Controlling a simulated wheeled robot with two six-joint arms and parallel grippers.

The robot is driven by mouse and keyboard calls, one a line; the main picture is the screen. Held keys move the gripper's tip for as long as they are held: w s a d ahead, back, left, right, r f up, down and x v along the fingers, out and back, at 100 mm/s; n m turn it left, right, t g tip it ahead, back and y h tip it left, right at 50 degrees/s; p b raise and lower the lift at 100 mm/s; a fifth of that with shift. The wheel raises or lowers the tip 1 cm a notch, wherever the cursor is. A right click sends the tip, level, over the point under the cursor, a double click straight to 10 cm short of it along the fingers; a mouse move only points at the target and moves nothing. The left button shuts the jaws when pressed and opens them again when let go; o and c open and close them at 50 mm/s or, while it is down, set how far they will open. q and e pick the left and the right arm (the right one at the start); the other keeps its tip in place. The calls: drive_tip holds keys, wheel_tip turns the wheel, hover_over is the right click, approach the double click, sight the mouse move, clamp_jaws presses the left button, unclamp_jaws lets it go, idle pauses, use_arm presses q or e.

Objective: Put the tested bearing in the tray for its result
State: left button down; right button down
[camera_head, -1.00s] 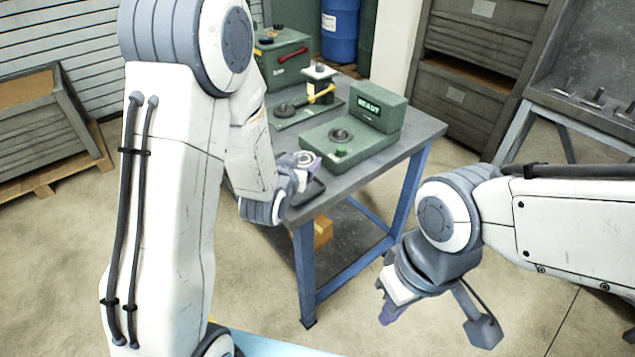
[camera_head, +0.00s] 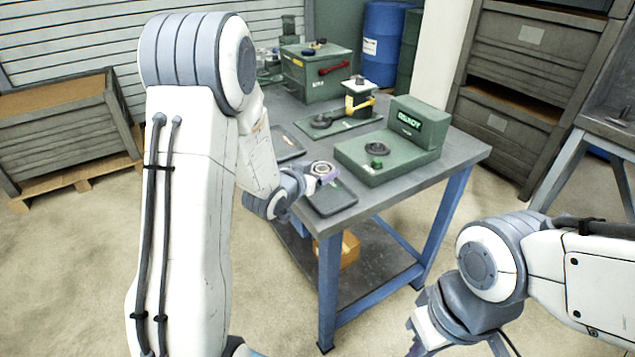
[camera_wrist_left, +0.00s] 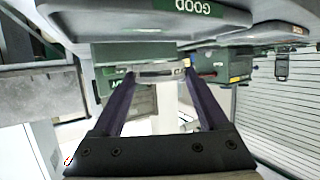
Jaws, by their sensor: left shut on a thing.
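My left gripper (camera_head: 316,173) is shut on a ring-shaped bearing (camera_head: 323,168) and holds it above the near edge of the table. In the left wrist view, which is upside down, the bearing (camera_wrist_left: 158,72) sits between the two fingertips. The tray marked GOOD (camera_wrist_left: 150,24) is close to it there; in the head view this dark tray (camera_head: 340,203) lies partly hidden below the gripper. A second tray (camera_head: 288,148) is farther left, partly behind my arm; its orange label (camera_wrist_left: 299,30) is too small to read. My right gripper (camera_head: 412,343) is at the bottom edge, mostly cut off.
The green tester (camera_head: 385,165) with a lit display stands right of the near tray. A green-based fixture with a yellow handle (camera_head: 360,105) and a green box with a red handle (camera_head: 318,72) stand behind. The table (camera_head: 455,158) has bare room at its right edge.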

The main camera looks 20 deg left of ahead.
use_arm(q)
drive_tip(key=shift+w+a+f, duration=0.1)
drive_tip(key=shift+a+f, duration=0.05)
drive_tip(key=shift+a, duration=0.1)
drive_tip(key=shift+f, duration=2)
drive_tip(key=shift+f, duration=0.15)
unclamp_jaws()
